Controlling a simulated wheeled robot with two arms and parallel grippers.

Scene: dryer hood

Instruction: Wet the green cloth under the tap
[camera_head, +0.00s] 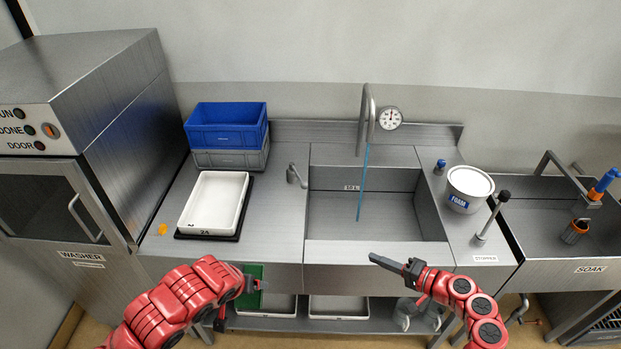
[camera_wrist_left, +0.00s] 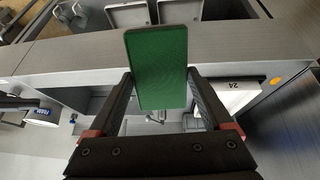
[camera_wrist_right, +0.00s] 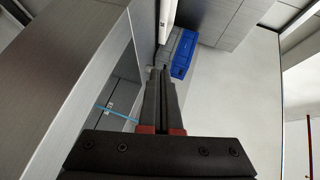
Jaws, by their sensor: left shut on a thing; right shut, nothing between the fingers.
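The green cloth (camera_head: 253,285) looks like a flat green rectangle. It is in my left gripper (camera_head: 250,283), in front of the counter's front edge. The left wrist view shows the cloth (camera_wrist_left: 157,68) clamped between both fingers of the gripper (camera_wrist_left: 160,95). The tap (camera_head: 367,110) is a tall bent spout behind the sink (camera_head: 420,212). A thin blue stream of water (camera_head: 362,180) falls from it into the basin. My right gripper (camera_head: 392,265) is shut and empty at the sink's front edge; it also shows in the right wrist view (camera_wrist_right: 163,75).
A white tray (camera_head: 208,228) on a dark base and blue (camera_head: 228,137) and grey crates stand left of the sink. A small lever (camera_head: 296,177) stands between. A FOAM tub (camera_head: 478,183) and stopper lever (camera_head: 491,220) are on the right. White trays lie on the lower shelf.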

